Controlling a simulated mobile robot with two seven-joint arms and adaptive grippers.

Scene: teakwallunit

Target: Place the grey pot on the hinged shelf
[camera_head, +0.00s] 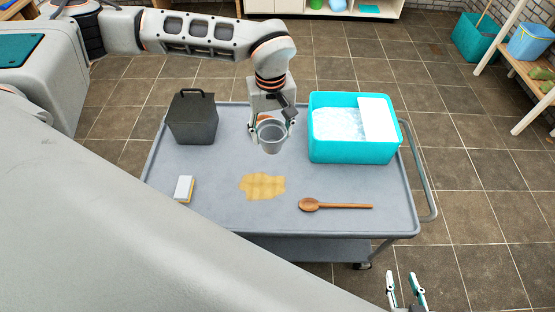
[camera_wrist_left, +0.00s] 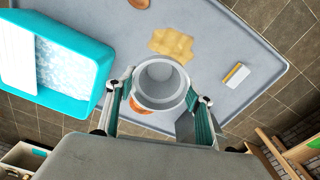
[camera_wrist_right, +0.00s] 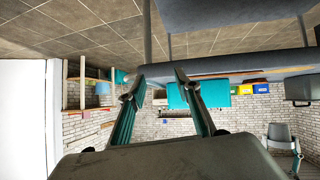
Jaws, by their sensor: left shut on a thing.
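The grey pot (camera_head: 272,140) is held by my left gripper (camera_head: 271,127) over the back middle of the grey cart (camera_head: 220,215). Its two fingers are shut on opposite sides of the pot. The left wrist view shows the pot (camera_wrist_left: 160,83) upright with its open top and empty inside. I cannot tell how far its base is above the cart. My right gripper (camera_head: 406,290) is open and empty, in front of the cart at the lower right. I cannot pick out the hinged shelf for certain.
The cart carries a dark lidded canister (camera_head: 192,120), a turquoise foamy tub (camera_head: 352,150), a sponge (camera_head: 184,188), a yellow-brown spill (camera_head: 262,186) and a wooden spoon (camera_head: 335,205). A white shelf unit (camera_head: 330,12) stands behind; a wooden rack (camera_head: 527,65) stands at right.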

